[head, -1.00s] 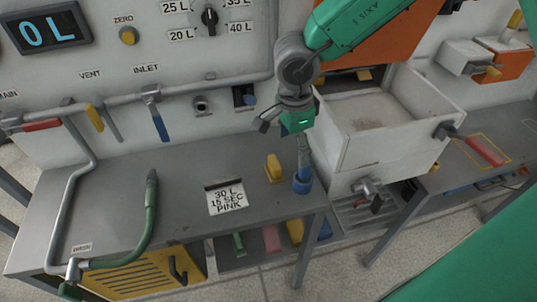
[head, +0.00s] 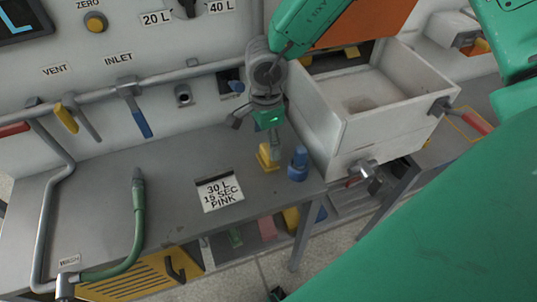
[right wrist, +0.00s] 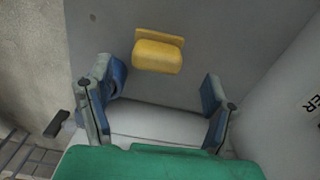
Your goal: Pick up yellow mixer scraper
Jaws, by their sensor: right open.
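The yellow mixer scraper (head: 264,158) stands on the grey bench, close to the left of a blue object (head: 298,165). My right gripper (head: 257,131) is open and empty above the scraper, and one finger partly overlaps it in the head view. In the right wrist view the scraper (right wrist: 158,53) lies beyond the open blue-padded fingers (right wrist: 156,80), roughly centred between them and apart from both. Its yellow block and thin back edge show. The blue object (right wrist: 114,74) appears there just beside the left finger. My left gripper is not in view.
A white open box (head: 330,140) stands right of the gripper, with a tap (head: 365,172) at its front. A printed card (head: 219,192) and a green hose (head: 138,225) lie on the bench to the left. Valve handles line the wall pipe behind.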

